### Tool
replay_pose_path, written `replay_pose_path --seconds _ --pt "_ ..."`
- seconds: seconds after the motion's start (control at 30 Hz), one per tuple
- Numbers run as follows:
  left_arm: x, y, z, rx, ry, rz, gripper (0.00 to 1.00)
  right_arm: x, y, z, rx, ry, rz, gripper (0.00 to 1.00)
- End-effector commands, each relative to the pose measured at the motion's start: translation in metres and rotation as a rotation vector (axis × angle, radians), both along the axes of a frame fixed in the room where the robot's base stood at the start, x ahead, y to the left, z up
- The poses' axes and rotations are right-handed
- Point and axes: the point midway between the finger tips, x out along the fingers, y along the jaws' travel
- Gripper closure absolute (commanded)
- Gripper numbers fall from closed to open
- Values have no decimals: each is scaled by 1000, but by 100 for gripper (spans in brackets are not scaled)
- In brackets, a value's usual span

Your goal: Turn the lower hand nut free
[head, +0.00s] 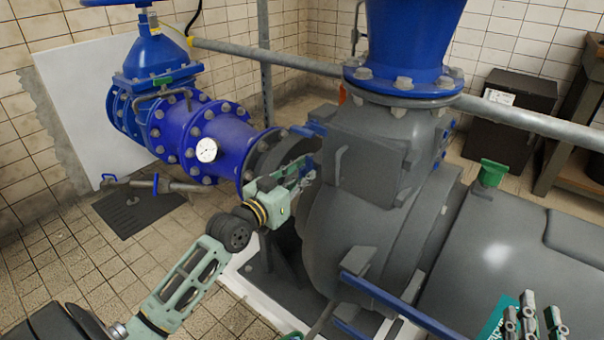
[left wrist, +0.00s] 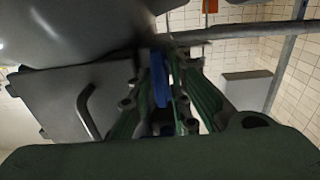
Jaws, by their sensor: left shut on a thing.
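My left gripper (head: 306,170) reaches in from the left to the near-left side of the grey pump housing. In the left wrist view its fingers (left wrist: 165,110) are shut on a blue part (left wrist: 160,80), which appears to be the lower hand nut. The fingers hide most of it in the head view. The grey hatch cover (head: 368,170) with its bar handle (head: 339,165) is beside the gripper; the cover also shows in the left wrist view (left wrist: 55,105). Another blue hand nut (head: 308,131) sits above the gripper. My right gripper (head: 530,318) is at the bottom right, partly cut off, apart from the hatch.
A blue flanged pipe (head: 215,135) with a gauge (head: 206,150) runs behind my left arm. A thick blue pipe (head: 410,40) rises above the housing. Blue bars (head: 400,305) stick out low in front. A grey rail (head: 520,112) crosses behind. Tiled floor (head: 70,265) is open at left.

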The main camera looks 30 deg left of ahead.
Motion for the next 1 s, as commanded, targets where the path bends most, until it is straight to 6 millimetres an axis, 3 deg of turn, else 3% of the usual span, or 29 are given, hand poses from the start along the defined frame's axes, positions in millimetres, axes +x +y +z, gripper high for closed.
replay_pose_path --seconds 0.27,0.3,0.4,0.77,1.0 --pt "0 0 1 -9 -1 0 100 0 0 -1 -1 4 0 72" --pt "0 0 1 -9 -2 0 80 0 0 -1 -1 4 0 72" --pt "0 0 1 -8 -1 0 72 0 0 -1 -1 4 0 72" --pt "-3 0 0 -6 0 0 72 0 0 -1 0 2 0 72" --pt "-36 2 -1 -4 3 -2 72 0 0 -1 0 2 0 72"
